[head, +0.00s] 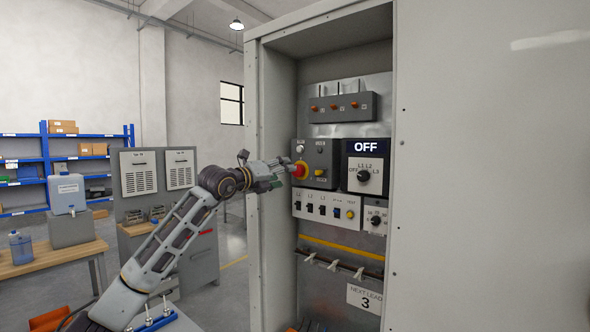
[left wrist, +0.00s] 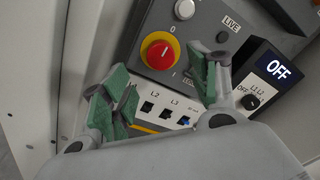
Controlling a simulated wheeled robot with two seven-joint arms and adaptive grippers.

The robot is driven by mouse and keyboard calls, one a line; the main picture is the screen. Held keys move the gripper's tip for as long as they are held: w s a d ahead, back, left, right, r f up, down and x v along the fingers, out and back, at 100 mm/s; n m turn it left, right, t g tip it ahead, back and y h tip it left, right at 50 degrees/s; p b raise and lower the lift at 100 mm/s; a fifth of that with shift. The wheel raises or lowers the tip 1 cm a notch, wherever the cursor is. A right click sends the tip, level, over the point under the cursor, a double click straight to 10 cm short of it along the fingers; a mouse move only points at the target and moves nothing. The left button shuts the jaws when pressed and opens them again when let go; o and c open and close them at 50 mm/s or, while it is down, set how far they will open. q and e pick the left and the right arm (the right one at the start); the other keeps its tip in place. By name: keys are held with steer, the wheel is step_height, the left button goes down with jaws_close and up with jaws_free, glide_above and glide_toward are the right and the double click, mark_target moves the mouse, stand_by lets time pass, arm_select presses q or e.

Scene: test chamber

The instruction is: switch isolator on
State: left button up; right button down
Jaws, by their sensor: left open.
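The isolator is a red rotary knob on a yellow disc (left wrist: 160,53), set in a dark grey panel in the left wrist view. A 0 is marked above it and an I below it. The white line on the knob points roughly up toward the 0. In the head view the knob (head: 300,170) is partly hidden by my gripper. My left gripper (head: 284,169) reaches in from the left in front of it. In the left wrist view its green-padded fingers (left wrist: 160,82) are spread apart and empty, lying below and either side of the knob. My right gripper does not show.
An OFF display with a black selector knob (head: 363,176) is right of the isolator. A row of small switches (head: 323,208) lies below. The grey cabinet's left side wall (head: 271,200) stands close to my left arm. A large grey door panel (head: 490,180) covers the right.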

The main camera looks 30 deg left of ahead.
mark_target(298, 171)
arm_select(q)
steer(key=w+p, duration=0.2)
steer(key=w, duration=0.5)
steer(key=shift+w+d+p, duration=0.15)
steer(key=shift+d+p, duration=0.2)
steer(key=shift+d, duration=0.1)
steer(key=shift+c, duration=0.2)
steer(key=c, duration=1)
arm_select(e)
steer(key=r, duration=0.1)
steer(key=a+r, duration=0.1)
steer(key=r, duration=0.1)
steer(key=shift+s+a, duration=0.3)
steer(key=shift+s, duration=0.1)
